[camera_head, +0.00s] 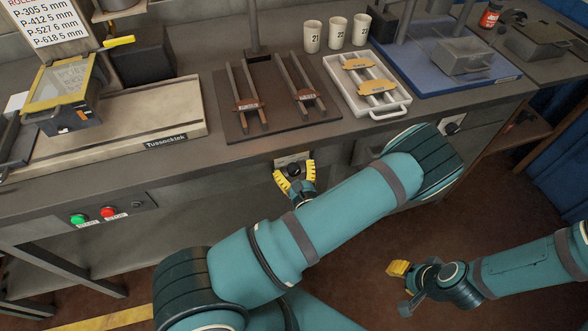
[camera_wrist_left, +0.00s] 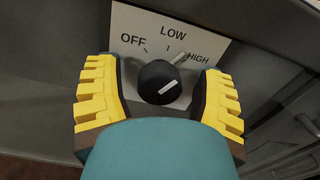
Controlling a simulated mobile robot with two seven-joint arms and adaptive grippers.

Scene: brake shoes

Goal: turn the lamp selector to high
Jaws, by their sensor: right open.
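The lamp selector is a round black knob (camera_wrist_left: 158,82) on a white plate (camera_wrist_left: 205,40) marked OFF, LOW and HIGH. A light pointer bar (camera_wrist_left: 180,57) at its upper right points between LOW and HIGH, and a white line crosses the knob's face. In the head view the plate (camera_head: 292,160) is on the bench front, partly hidden by my left gripper (camera_head: 293,178). That gripper is open, its yellow fingers on either side of the knob, with gaps showing in the left wrist view (camera_wrist_left: 160,98). My right gripper (camera_head: 399,269) is open and away from the bench, low at the right.
Another dark knob (camera_head: 452,125) is on the bench front to the right. Green (camera_head: 78,219) and red (camera_head: 108,212) buttons are at the left. On the benchtop are a brown board (camera_head: 235,127), a white tray (camera_head: 391,111), several cups (camera_head: 336,33) and a blue mat (camera_head: 415,82).

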